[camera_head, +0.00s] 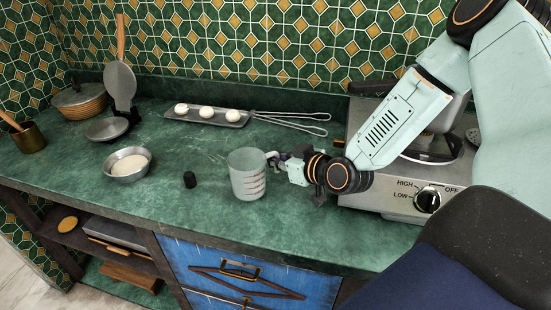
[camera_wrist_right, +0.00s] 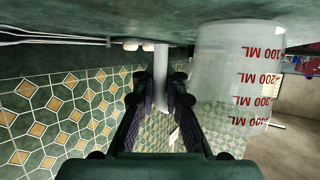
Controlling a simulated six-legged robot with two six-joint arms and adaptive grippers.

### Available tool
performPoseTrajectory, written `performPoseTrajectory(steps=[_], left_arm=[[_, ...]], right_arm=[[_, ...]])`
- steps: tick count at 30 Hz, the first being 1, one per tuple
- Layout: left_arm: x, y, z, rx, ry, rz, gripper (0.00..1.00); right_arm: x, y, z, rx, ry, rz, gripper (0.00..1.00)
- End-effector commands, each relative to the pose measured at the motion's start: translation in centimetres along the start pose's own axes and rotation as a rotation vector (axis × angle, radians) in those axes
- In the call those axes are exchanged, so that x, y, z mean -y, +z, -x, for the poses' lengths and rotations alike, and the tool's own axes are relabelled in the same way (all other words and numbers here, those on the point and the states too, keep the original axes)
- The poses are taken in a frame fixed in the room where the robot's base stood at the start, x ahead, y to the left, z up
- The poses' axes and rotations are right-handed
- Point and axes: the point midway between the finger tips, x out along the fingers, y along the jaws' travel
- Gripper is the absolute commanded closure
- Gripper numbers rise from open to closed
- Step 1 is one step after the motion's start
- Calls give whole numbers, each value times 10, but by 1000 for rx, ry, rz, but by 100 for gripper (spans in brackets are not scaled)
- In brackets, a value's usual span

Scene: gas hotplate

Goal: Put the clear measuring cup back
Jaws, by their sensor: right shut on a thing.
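The clear measuring cup (camera_head: 247,180) with red markings is upright at the counter's middle. It also shows upside down in the wrist view (camera_wrist_right: 235,75), with its base at or very near the green counter; I cannot tell whether it touches. My right gripper (camera_head: 278,160) comes from the right and is shut on the cup's handle, which stands between the fingers in the wrist view (camera_wrist_right: 160,85). My left gripper is not in view.
A metal bowl of white contents (camera_head: 128,163) and a small black cylinder (camera_head: 190,180) stand left of the cup. A tray with white balls (camera_head: 207,115) and tongs (camera_head: 290,117) lie behind. The hotplate (camera_head: 398,203) is at right. Counter (camera_head: 200,222) is clear in front.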

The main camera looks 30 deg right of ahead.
Motion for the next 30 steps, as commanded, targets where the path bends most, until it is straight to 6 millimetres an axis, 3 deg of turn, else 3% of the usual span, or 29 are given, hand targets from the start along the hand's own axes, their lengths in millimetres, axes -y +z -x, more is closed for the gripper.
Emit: performPoseTrajectory(steps=[16,17,24,27,30], left_arm=[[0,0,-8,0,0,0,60],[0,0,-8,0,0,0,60],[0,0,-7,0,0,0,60],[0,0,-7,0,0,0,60],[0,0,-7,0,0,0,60]], right_arm=[[0,9,-4,0,0,0,100],[0,9,-4,0,0,0,90],[0,9,-4,0,0,0,70],[0,9,-4,0,0,0,62],[0,9,-4,0,0,0,62]])
